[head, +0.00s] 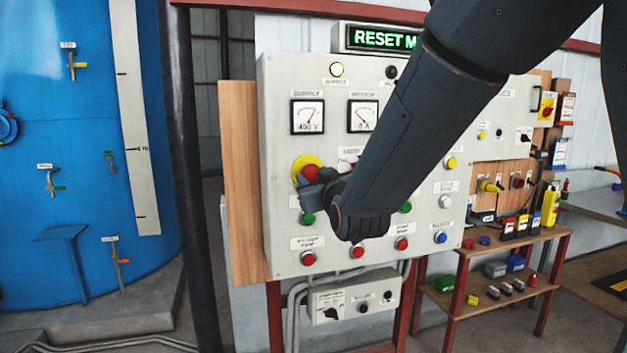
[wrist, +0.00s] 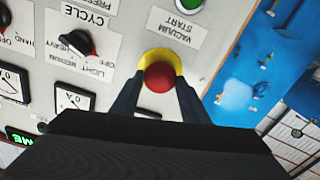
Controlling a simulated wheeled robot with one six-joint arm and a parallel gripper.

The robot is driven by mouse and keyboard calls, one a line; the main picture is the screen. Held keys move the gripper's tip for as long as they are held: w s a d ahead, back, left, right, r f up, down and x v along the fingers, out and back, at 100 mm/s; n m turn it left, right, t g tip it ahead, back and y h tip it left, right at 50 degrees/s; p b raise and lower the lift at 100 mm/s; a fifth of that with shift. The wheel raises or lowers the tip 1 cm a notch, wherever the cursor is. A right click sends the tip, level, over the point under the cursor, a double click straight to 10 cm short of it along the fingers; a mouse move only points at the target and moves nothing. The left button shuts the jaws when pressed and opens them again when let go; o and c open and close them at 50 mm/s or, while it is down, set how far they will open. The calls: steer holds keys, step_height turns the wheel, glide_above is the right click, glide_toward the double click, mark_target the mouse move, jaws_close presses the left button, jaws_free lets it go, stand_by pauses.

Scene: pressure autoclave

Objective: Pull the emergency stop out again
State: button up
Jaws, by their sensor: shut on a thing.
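The emergency stop is a red mushroom button (head: 310,172) on a yellow round plate (head: 302,162), at the left side of the grey control panel (head: 279,110). It also shows in the wrist view (wrist: 158,78), where its yellow plate (wrist: 160,56) rings it. My gripper (head: 309,182) is at the button, with one dark finger on each side of the red head, and is shut on it. The wrist view shows my gripper (wrist: 158,92) from behind, the picture turned upside down. I cannot tell how far the button stands out.
A green-lit display (head: 380,39) above the panel reads "RESET M", the rest hidden by my arm. A green button (head: 307,218) sits just below the stop, and red buttons (head: 308,258) line the bottom. A dark post (head: 190,180) and blue tank (head: 75,130) stand left.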

steer(key=shift+f, duration=0.1)
jaws_close()
steer(key=o, duration=1.5)
jaws_free()
steer(key=shift+s, duration=0.15)
steer(key=shift+b+v, duration=1.05)
steer(key=shift+v, duration=2.9)
